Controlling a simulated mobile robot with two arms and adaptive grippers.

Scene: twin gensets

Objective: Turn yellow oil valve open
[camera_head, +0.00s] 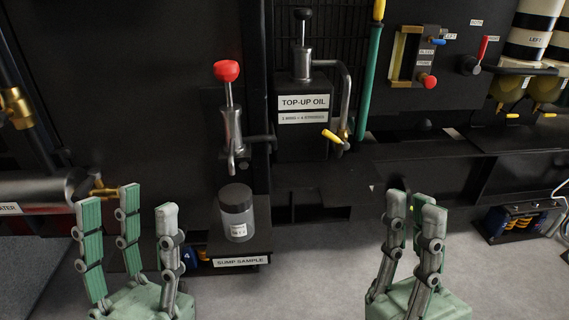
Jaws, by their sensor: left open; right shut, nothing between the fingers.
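The yellow valve lever (332,137) sits on the pipe beside the "TOP-UP OIL" label (304,102), at the centre of the head view. The lever slants slightly, with its left end higher. My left gripper (128,207) is open and empty at the lower left, to the left of the sample jar and well away from the lever. My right gripper (415,207) is shut and empty at the lower right, below and to the right of the lever. Neither gripper touches the valve.
A red-knobbed pump (228,105) stands above a grey jar (236,212) on the "SUMP SAMPLE" shelf (240,261). A black-knobbed pump (302,45) rises behind the label. Other yellow levers show at left (103,192) and right (512,116). Floor (320,270) between the grippers is clear.

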